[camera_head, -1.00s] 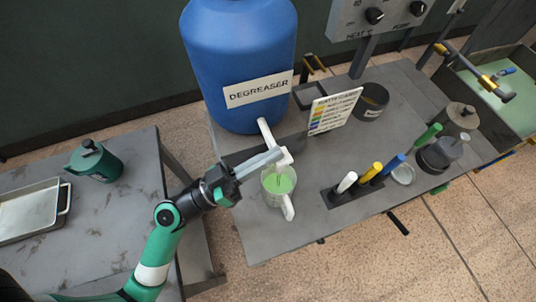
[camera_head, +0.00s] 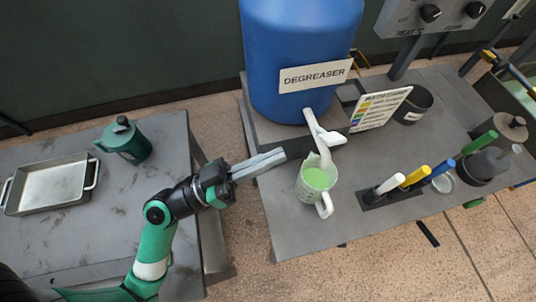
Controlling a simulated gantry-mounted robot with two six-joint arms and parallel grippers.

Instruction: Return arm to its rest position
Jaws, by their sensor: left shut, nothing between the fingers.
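My left arm comes in from the lower left. Its gripper (camera_head: 262,163) is shut and empty, in the air near the left edge of the right-hand table, left of the spout and clear of it. A blue degreaser drum (camera_head: 302,50) stands at the back of that table with a white spout (camera_head: 320,130) at its base. A clear measuring jug (camera_head: 314,190) holding green liquid stands upright below the spout. My right gripper is not in view.
A left table (camera_head: 95,225) bears a metal tray (camera_head: 52,186) and a green lidded can (camera_head: 125,142). Right of the jug are a rack of coloured-handled tools (camera_head: 390,195), a colour chart card (camera_head: 381,110) and dark pots (camera_head: 485,165). A floor gap separates the tables.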

